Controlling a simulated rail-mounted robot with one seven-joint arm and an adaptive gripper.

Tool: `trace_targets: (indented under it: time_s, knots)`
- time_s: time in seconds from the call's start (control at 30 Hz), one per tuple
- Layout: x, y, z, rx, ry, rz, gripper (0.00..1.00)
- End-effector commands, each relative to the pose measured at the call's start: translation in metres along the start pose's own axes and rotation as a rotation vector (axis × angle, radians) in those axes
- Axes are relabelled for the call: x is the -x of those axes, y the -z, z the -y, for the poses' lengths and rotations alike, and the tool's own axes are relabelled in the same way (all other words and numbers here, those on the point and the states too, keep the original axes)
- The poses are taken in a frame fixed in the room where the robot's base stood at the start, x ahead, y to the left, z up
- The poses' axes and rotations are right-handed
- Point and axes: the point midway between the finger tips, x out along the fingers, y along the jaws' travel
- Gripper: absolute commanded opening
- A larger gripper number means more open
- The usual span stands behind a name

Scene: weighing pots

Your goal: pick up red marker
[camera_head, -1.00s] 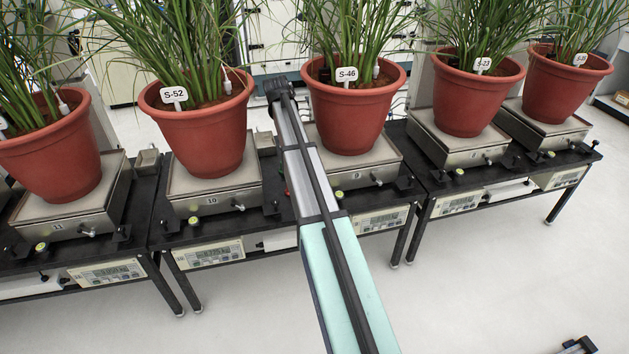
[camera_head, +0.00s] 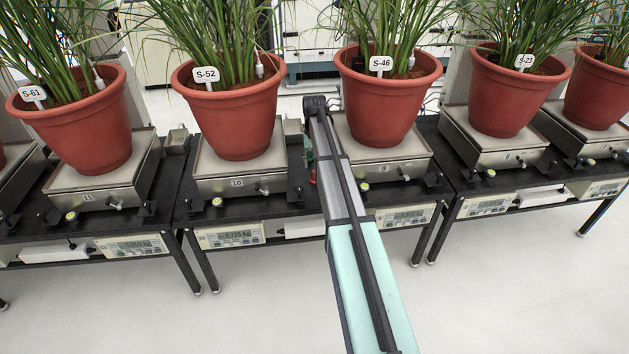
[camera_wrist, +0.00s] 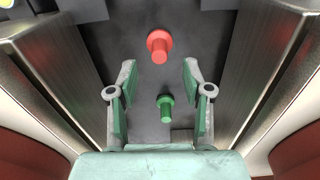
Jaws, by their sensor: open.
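The red marker (camera_wrist: 159,44) is a short peg with a wide round flange, on the dark surface between two scales in the wrist view. In the head view a small red part (camera_head: 313,178) shows just left of my arm. My gripper (camera_wrist: 158,70) is open and empty, with green pads on both fingers. The red marker lies beyond the fingertips in the picture, roughly centred between them, and nothing touches it. A similar green marker (camera_wrist: 165,107) shows between the fingers; I cannot tell its depth. In the head view my arm hides most of the gripper.
Metal scales flank the gap: scale 10 (camera_head: 284,181) on the left and scale 9 (camera_head: 425,168) on the right. Red pots S-52 (camera_head: 237,125) and S-46 (camera_head: 385,110) stand on them. Steel scale walls rise close on both sides in the wrist view.

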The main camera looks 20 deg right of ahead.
Motion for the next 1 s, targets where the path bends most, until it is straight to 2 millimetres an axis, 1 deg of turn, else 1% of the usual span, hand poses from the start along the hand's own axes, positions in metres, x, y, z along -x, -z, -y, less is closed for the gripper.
trace_targets:
  time_s: [0.03, 0.27, 0.47, 0.6, 0.7, 0.87, 0.9, 0.93, 0.97, 1.0]
  knots:
    - [-0.004, 0.0, 0.0, 0.0, 0.0, 0.0, 0.5]
    - [-0.014, 0.001, 0.0, 0.0, 0.0, 0.0, 0.5]
    - [-0.04, 0.005, -0.001, 0.0, 0.0, 0.001, 0.5]
    - [-0.056, 0.005, -0.001, 0.0, 0.0, 0.001, 0.5]
    - [-0.059, 0.005, -0.001, 0.0, 0.0, 0.0, 0.5]
    - [-0.058, 0.005, -0.001, 0.0, 0.0, -0.001, 0.5]
    - [-0.058, 0.005, -0.001, 0.0, 0.0, 0.0, 0.43]
    - [-0.058, 0.005, -0.001, 0.0, 0.0, 0.0, 0.32]
    - [-0.058, 0.005, -0.001, 0.0, 0.0, 0.0, 0.22]
    - [-0.058, 0.005, -0.001, 0.0, 0.0, 0.0, 0.07]
